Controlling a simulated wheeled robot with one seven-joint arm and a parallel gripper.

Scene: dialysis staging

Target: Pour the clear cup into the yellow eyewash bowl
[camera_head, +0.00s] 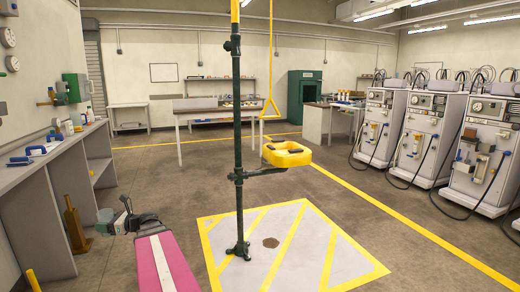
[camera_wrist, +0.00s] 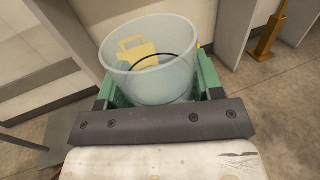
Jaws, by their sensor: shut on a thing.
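The yellow eyewash bowl (camera_head: 287,153) sits on a side arm of a dark green upright pipe, right of the picture's middle in the head view. My gripper (camera_head: 116,221) is low at the left, well apart from the bowl. It is shut on the clear cup (camera_head: 104,217). In the wrist view the clear cup (camera_wrist: 128,78) stands between the green fingers of my gripper (camera_wrist: 155,82), with its open rim showing. A yellow shape and a dark ring show through its wall. I cannot tell how much it holds.
A grey bench (camera_head: 48,165) with small items stands at the left, close to my gripper. The green pipe (camera_head: 238,120) stands on a yellow-striped floor pad (camera_head: 300,240) between my gripper and the bowl. Dialysis machines (camera_head: 430,140) line the right side.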

